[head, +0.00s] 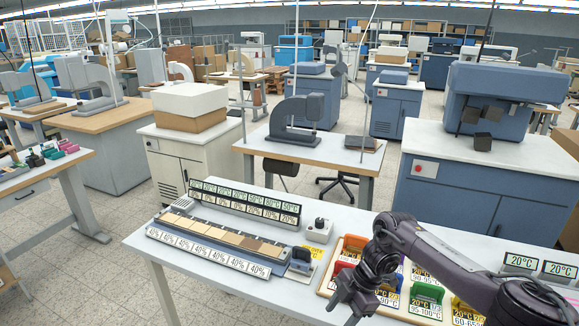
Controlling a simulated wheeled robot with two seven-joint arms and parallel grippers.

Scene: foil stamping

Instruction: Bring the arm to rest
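My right arm comes in from the right edge, over the right part of the white table (210,274). Its dark gripper (342,303) points down near the front left corner of a wooden-edged tray (327,285). The two fingers look spread apart, with nothing visible between them. The tray holds several coloured bins, among them a green one (427,292), and the arm hides part of it. My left gripper is not in view.
A long strip holder with tan swatches and percent labels (207,250) lies left of the tray. A temperature label rack (245,203) stands behind it. A small knob device (319,231) sits between rack and tray. The table's left end is clear.

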